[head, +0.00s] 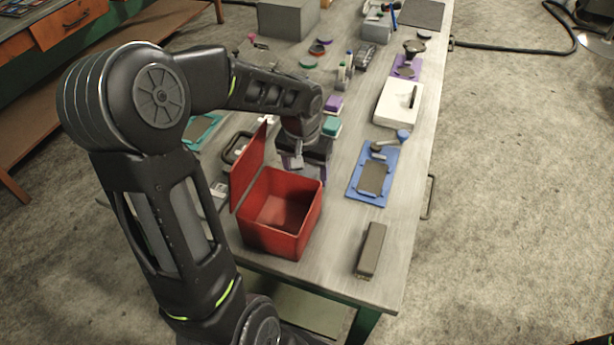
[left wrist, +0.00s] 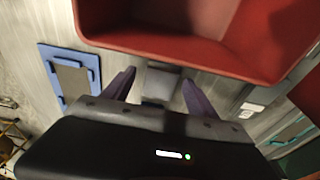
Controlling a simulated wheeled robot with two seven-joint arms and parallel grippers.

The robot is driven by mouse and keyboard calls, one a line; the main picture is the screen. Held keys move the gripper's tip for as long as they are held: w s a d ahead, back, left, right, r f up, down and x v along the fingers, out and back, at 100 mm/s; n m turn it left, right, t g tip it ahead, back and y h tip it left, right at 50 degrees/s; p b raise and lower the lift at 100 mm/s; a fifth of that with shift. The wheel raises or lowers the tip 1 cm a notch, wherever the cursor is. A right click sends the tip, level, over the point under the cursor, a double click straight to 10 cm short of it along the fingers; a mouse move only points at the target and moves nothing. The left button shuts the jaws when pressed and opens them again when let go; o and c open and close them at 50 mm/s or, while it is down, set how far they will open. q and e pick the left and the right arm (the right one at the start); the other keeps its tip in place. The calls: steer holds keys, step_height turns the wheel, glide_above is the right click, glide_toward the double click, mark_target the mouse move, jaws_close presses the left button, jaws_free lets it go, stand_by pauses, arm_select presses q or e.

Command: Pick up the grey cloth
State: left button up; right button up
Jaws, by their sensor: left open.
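In the left wrist view, a small grey patch (left wrist: 160,84), which looks like the grey cloth, lies on the table between my two fingers, just beside the wall of the red box. My left gripper (left wrist: 158,95) is open, with one dark purple finger on each side of the patch and no visible grip on it. In the head view, my left gripper (head: 308,170) points down just behind the red box (head: 272,240). The cloth cannot be made out there, as the gripper and box hide that spot.
The red box stands with its lid up at the left. A blue tray (head: 354,188) with a grey pad lies to the right, and a grey-brown block (head: 370,250) is near the front edge. A white case (head: 392,108) and several small items stand farther back.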

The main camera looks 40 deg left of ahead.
arm_select(q)
steer(key=shift+c, duration=0.5)
steer(key=c, duration=1.4)
